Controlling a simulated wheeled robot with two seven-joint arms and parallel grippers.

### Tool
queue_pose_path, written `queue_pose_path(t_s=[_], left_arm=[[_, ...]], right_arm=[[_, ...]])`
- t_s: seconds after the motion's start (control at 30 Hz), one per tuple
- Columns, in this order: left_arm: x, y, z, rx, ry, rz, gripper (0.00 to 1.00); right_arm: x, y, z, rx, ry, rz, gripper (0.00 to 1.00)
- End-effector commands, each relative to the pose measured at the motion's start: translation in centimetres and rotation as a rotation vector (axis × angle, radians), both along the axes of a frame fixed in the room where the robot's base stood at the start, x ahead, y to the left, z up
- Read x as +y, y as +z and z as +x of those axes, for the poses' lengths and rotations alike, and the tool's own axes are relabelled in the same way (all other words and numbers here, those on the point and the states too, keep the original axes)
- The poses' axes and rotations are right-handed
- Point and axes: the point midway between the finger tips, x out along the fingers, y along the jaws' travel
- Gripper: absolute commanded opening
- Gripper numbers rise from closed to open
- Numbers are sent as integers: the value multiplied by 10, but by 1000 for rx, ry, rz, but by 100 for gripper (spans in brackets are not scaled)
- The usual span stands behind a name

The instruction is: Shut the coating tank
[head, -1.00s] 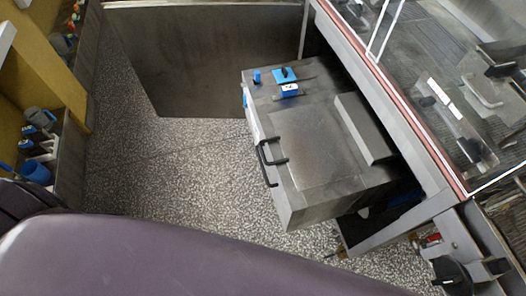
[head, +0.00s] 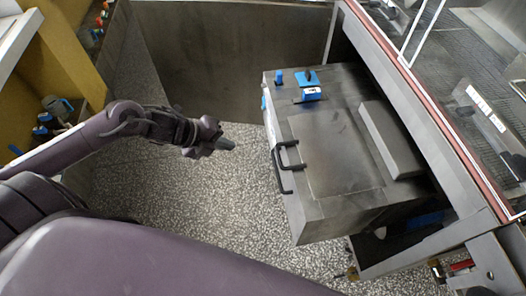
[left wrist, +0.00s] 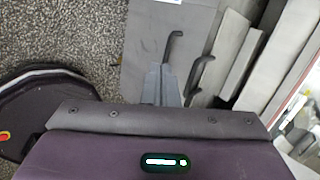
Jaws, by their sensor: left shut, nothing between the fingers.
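The coating tank (head: 335,150) is a grey steel box that sticks out from under the machine at the right, pulled out over the floor. A black handle (head: 285,170) is on its left-facing front. My left gripper (head: 225,145) is shut and empty, left of the tank and apart from the handle in the head view. In the left wrist view, the closed fingers (left wrist: 168,88) point toward the tank's face, with black handle parts (left wrist: 201,76) beside and beyond them; I cannot tell the gap there. My right gripper is not in view.
The machine (head: 440,130) with its glass-covered mesh rises right of the tank. Blue fittings (head: 308,92) sit on the tank's top. A steel panel (head: 230,55) stands behind. Yellow shelving (head: 65,55) with bottles is at the left. Speckled floor (head: 220,200) lies clear between.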

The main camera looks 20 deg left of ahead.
Motion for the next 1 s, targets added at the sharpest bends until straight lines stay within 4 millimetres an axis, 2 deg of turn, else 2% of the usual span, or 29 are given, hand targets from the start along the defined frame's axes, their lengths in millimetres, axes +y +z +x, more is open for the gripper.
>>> queue_pose_path(t_s=[0.27,0.63,0.8,1.0], left_arm=[[-14,-15,13,-6,-7,-1,0],[-52,-69,50,-2,-4,-3,0],[-69,-77,66,-4,-4,-2,0],[-76,-83,74,-3,-5,2,0]], right_arm=[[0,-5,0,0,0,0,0],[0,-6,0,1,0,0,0],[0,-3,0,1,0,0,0],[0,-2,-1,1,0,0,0]])
